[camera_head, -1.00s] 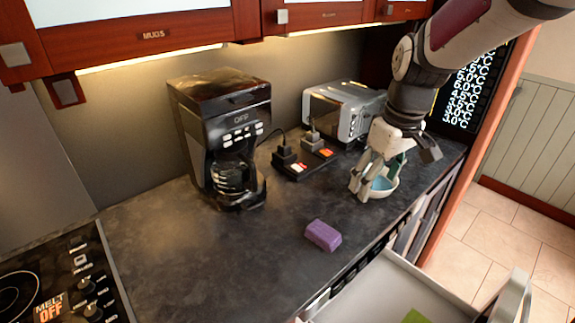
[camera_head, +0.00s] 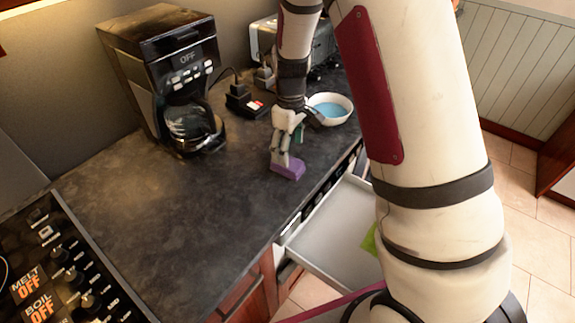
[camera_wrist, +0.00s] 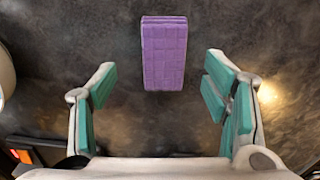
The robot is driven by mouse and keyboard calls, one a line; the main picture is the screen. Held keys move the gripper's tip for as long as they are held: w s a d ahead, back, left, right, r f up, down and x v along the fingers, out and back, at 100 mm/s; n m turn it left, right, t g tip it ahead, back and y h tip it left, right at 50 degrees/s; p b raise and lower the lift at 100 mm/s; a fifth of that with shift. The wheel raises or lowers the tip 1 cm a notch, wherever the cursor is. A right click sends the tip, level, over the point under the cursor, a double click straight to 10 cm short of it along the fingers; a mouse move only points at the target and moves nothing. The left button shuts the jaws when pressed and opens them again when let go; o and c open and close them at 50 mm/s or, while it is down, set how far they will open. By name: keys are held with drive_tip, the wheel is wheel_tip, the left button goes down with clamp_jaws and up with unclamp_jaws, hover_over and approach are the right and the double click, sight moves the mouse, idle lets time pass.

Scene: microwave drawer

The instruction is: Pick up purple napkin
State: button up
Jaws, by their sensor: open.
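The purple napkin (camera_head: 289,170) is a small folded block lying on the dark countertop near its front edge. In the wrist view the napkin (camera_wrist: 164,53) is at the top centre, ahead of the fingers and centred between them. My gripper (camera_head: 281,158) is just above and behind the napkin in the head view, partly overlapping it. In the wrist view my gripper (camera_wrist: 160,95) has its two teal-padded fingers spread wide, with nothing between them. I cannot tell the exact height of the fingertips above the counter.
A white bowl with a blue inside (camera_head: 330,107) stands right of my gripper. A coffee maker (camera_head: 170,80) stands at the back left, and a power strip (camera_head: 246,103) lies behind. An open drawer (camera_head: 335,235) with a green item (camera_head: 370,240) juts out below the counter.

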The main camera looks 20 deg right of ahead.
drive_tip(key=shift+a+f+p, duration=0.15)
drive_tip(key=shift+f+p, duration=0.15)
drive_tip(key=shift+f, duration=1.15)
drive_tip(key=shift+a+f+p, duration=0.15)
drive_tip(key=shift+f+p, duration=0.15)
drive_tip(key=shift+f, duration=1.1)
drive_tip(key=c, duration=1.1)
